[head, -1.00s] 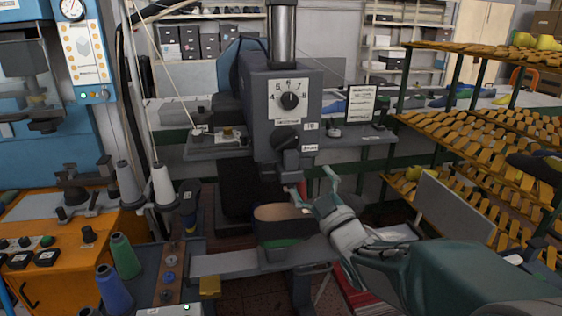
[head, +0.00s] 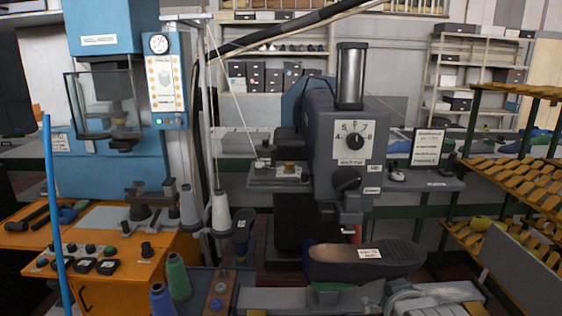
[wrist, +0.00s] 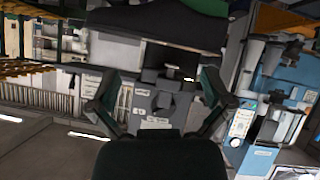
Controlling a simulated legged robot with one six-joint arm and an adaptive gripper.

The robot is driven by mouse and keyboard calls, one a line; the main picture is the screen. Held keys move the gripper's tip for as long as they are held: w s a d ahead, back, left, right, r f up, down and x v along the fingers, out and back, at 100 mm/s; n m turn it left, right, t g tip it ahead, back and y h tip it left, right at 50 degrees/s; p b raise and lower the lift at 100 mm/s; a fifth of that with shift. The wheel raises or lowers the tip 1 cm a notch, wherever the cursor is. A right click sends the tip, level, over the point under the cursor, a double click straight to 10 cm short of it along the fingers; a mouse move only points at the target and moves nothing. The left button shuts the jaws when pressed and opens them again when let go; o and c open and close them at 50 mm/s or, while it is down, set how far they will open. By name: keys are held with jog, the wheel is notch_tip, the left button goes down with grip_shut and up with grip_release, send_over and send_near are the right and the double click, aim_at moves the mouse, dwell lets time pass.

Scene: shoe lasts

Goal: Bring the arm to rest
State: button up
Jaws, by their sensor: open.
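My gripper (wrist: 162,82) is in the wrist view with its two fingers spread apart and nothing between them. That view is upside down. In the head view only a grey and white part of my arm (head: 435,300) shows at the bottom edge, and the fingertips cannot be made out. A dark sole-shaped piece with a white label (head: 365,262) sits on a green support under the grey press (head: 350,150). A large dark shape (wrist: 150,25) at the top of the wrist view may be the same piece.
A blue machine (head: 110,160) and an orange bench (head: 110,270) with buttons stand at the left. Thread cones (head: 222,212) stand in front. A rack with orange slats (head: 515,175) is at the right. A thin blue pole (head: 55,215) rises at the near left.

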jog(key=s+a+f+m+g, duration=0.1)
jog(key=s+f+g, duration=0.1)
jog(key=s, duration=0.4)
jog(key=s+a+f+g+y, duration=0.1)
jog(key=s+a+g, duration=0.1)
jog(key=s, duration=0.5)
jog(key=shift+a+f+m+g, duration=0.2)
jog(key=shift+f+m+g, duration=0.2)
jog(key=shift+g, duration=0.5)
jog(key=shift+w, duration=0.1)
